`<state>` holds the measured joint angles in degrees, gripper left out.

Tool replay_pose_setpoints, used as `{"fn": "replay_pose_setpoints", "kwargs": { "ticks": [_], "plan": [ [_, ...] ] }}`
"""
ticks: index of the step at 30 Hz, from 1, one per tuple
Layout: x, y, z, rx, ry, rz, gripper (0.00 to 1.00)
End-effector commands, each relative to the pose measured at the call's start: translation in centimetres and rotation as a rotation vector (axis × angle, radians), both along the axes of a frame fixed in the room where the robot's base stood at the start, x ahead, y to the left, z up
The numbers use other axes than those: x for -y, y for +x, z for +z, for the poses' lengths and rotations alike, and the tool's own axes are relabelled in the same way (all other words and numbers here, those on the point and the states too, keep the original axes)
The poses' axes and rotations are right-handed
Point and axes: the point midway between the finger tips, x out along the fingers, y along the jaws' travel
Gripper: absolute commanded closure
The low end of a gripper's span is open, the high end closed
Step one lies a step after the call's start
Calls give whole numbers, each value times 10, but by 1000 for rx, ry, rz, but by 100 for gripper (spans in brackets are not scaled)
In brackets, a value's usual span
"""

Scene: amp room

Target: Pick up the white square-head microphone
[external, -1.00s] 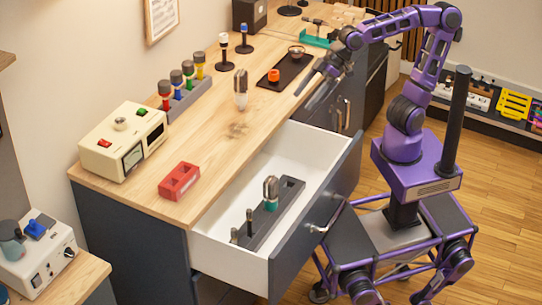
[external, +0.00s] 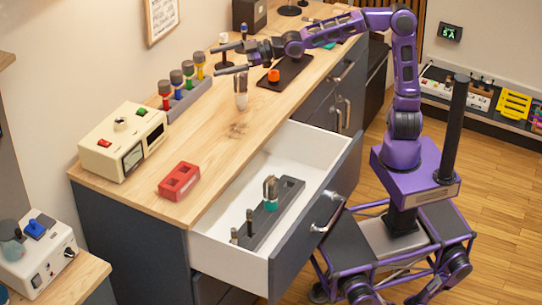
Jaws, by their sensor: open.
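A microphone with a white handle and a grey, boxy head (external: 241,92) stands upright on the wooden counter. The top of its head lies close to my lower finger in the picture. My gripper (external: 213,61) is open and empty, with its two fingers pointing left over the counter. It appears above the microphone; I cannot tell the exact height or depth between them. A second microphone with a teal band and grey head (external: 270,190) stands in a dark holder in the open drawer.
The drawer (external: 212,246) is pulled out. Several coloured microphones (external: 187,76) stand in a grey rack by the wall. A black tray (external: 290,76) with an orange object is behind. A red block (external: 179,181) and cream box (external: 122,140) sit on the near counter.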

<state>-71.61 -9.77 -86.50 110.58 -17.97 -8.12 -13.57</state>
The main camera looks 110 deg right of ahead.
Motion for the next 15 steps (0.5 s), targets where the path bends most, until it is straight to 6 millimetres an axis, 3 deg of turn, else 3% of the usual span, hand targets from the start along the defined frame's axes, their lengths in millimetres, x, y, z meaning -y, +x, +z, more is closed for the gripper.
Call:
{"fn": "replay_pose_setpoints", "kwargs": {
  "ticks": [4, 15],
  "plan": [
    [9, 1, 14, 73, -25, -36, 0],
    [40, -18, 10, 213, 73, -161, 0]
  ]
}}
